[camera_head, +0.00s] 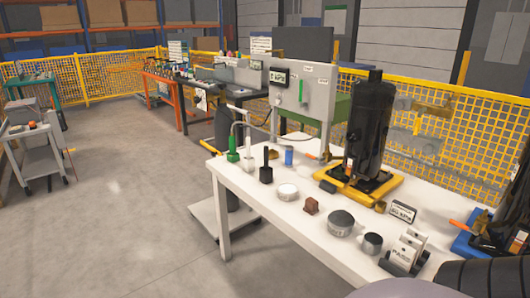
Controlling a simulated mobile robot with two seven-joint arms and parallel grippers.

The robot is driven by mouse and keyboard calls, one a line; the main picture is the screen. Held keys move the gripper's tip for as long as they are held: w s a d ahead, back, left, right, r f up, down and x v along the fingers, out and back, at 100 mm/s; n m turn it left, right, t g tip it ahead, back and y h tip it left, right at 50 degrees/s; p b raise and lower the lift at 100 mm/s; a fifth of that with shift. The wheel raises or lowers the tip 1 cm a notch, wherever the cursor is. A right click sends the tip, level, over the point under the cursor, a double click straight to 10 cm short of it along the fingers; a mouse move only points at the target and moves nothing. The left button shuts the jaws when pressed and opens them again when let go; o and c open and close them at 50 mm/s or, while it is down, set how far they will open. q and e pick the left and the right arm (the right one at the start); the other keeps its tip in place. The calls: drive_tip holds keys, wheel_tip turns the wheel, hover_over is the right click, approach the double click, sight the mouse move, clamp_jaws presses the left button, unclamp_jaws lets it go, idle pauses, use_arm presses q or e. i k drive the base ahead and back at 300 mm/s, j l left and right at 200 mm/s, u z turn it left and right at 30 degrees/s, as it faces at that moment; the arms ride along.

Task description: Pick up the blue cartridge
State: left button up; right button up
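The blue cartridge (289,155) is a small upright blue cylinder. It stands on the white table (262,206) near its far left part, behind a black-topped fitting and left of the black compressor. Neither of my grippers can be made out in the head view. Nothing is seen touching the cartridge.
The black compressor (369,130) stands on a yellow pallet (372,196) right of the cartridge. A green fitting (232,149), a black fitting (266,166), a white round jar (287,192), a brown block (311,206) and grey round parts (341,222) stand nearby.

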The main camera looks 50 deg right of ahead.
sight(289, 157)
drive_tip(key=i, duration=2.35)
drive_tip(key=i+z, duration=0.1)
drive_tip(key=z, duration=0.25)
drive_tip(key=i+z, duration=0.1)
drive_tip(key=z, duration=0.25)
drive_tip(key=i+j+z, duration=0.1)
drive_tip(key=z, duration=1.5)
